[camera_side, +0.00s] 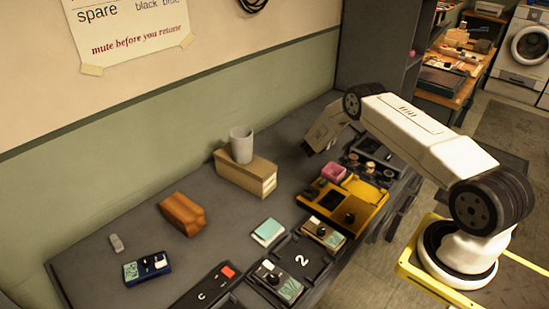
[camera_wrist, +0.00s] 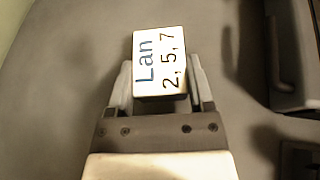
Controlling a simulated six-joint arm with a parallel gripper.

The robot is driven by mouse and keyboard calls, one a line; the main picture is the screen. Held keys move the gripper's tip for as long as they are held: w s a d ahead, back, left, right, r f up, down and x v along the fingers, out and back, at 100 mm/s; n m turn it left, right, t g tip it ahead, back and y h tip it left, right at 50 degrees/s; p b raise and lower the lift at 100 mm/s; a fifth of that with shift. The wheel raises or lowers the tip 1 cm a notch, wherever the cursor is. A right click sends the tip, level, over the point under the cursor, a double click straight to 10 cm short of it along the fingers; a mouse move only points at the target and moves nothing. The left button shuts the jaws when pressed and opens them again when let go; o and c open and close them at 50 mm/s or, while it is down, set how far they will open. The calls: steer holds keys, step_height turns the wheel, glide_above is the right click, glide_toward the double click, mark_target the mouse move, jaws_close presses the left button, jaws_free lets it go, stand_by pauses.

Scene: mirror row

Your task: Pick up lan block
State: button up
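The lan block (camera_wrist: 160,62) is a small box with a white top printed "Lan" and "2, 5, 7" in the wrist view. My gripper (camera_wrist: 160,80) has one finger on each side of its near part. The fingers are very close to its sides, and I cannot tell whether they press on it. In the side view my gripper (camera_side: 318,148) points down at the far end of the grey bench. I cannot make out the lan block there.
On the grey bench (camera_side: 105,262), a tan box (camera_side: 245,178) bears a grey cup (camera_side: 241,145), left of my gripper. Several pedals and a brown block (camera_side: 182,214) lie further left. The wall is behind.

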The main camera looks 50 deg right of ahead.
steer(key=shift+c, duration=0.9)
steer(key=shift+r, duration=0.15)
steer(key=shift+r, duration=1.55)
steer(key=s+a+r, duration=0.7)
steer(key=s+r, duration=0.2)
steer(key=s, duration=0.2)
steer(key=shift+s+a+r, duration=0.2)
steer(key=shift+s+r, duration=0.15)
steer(key=shift+s, duration=0.05)
